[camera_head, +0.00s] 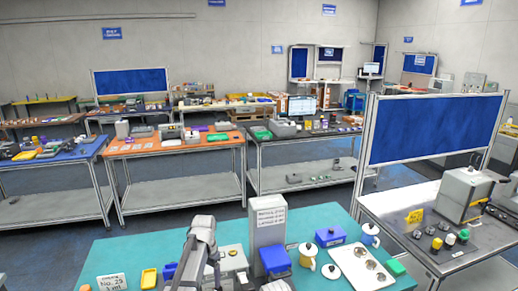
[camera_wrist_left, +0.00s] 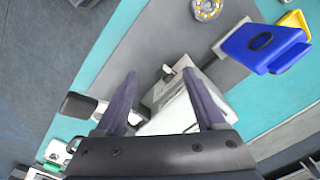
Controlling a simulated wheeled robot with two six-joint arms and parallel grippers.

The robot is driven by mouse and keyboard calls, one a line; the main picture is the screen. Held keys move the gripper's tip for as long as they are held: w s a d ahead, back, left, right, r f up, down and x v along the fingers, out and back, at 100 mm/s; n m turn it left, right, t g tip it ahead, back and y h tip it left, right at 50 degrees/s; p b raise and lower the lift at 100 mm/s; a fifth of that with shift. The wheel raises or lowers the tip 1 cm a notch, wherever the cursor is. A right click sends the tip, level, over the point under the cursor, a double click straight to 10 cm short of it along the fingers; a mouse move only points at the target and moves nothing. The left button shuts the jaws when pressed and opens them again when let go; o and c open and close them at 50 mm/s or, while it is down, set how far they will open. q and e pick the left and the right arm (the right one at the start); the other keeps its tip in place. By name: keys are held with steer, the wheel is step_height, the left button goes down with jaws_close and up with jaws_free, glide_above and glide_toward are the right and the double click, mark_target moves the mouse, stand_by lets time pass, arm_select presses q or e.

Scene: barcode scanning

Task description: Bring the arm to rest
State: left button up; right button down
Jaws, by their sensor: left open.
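My left arm (camera_head: 200,245) reaches in from the bottom edge over the teal table (camera_head: 120,252). In the left wrist view the two dark fingers of my left gripper (camera_wrist_left: 160,78) stand wide apart. A white and grey boxy device (camera_wrist_left: 172,108) shows below and between the fingers. I cannot tell whether they touch it, but nothing is clamped. My right gripper is not in view.
The wrist view shows a blue block (camera_wrist_left: 262,48). Other workbenches (camera_head: 170,147) stand behind.

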arm_select(q)
steer(key=s+d+f+b, duration=0.3)
steer(key=s, duration=0.5)
steer(key=s+d+f+n+b, duration=0.1)
steer(key=s+d+f+b, duration=0.3)
steer(key=s, duration=0.4)
steer(key=s+d+f+y+b, duration=0.1)
steer(key=s+d+f+b, duration=0.2)
steer(key=s, duration=0.6)
steer(key=shift+d+f+n, duration=0.3)
steer(key=shift+d+f, duration=0.15)
steer(key=shift+d, duration=0.1)
steer(key=shift+s, duration=0.1)
steer(key=shift+c, duration=0.4)
